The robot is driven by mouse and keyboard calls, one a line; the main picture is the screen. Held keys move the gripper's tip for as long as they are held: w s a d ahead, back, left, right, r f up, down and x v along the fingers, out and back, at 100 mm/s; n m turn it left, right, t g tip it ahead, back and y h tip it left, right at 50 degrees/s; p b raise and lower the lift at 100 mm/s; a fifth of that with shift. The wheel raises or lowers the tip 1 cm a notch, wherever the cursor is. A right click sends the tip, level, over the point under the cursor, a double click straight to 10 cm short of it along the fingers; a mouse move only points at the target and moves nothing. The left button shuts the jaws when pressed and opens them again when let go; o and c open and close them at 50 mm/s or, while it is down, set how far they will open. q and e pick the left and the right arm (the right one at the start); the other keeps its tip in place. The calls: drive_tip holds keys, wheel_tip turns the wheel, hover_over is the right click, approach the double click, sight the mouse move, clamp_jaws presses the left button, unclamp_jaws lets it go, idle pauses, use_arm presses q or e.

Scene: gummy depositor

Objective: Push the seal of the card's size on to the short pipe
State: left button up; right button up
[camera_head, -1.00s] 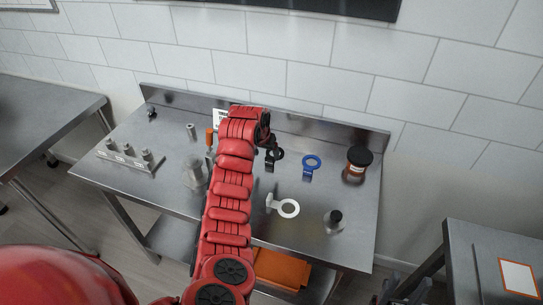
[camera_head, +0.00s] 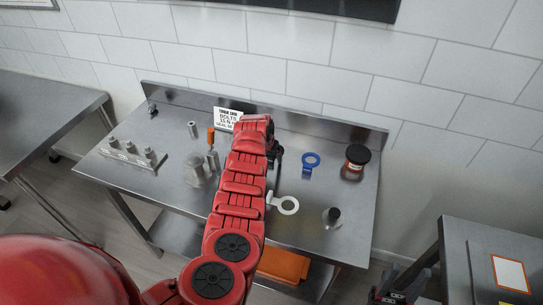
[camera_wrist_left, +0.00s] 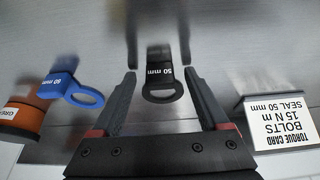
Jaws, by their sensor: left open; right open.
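My left gripper (camera_head: 274,152) is open over the bench. In the left wrist view its fingers (camera_wrist_left: 160,78) are on either side of the black seal (camera_wrist_left: 162,95), marked 50 mm, with gaps at both sides. The blue seal (camera_head: 311,160) reads 60 mm in the wrist view (camera_wrist_left: 85,96). A white seal (camera_head: 288,205) lies nearer the front; its size is unreadable. The card (camera_head: 226,118) reads "SEAL 50 mm" in the wrist view (camera_wrist_left: 282,120). A metal stub on a base (camera_head: 332,216) may be the short pipe; I cannot tell. My right gripper (camera_head: 400,288) is open at the lower right.
A grease jar (camera_head: 356,160) stands right of the blue seal. At the left are a rack of metal pieces (camera_head: 132,155), a small cylinder (camera_head: 192,130), an orange-handled tool (camera_head: 211,137) and a flanged metal part (camera_head: 197,172). The bench's right front is mostly clear.

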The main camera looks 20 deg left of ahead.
use_arm(q)
clamp_jaws()
idle(0.4)
drive_tip(key=shift+r, duration=0.1)
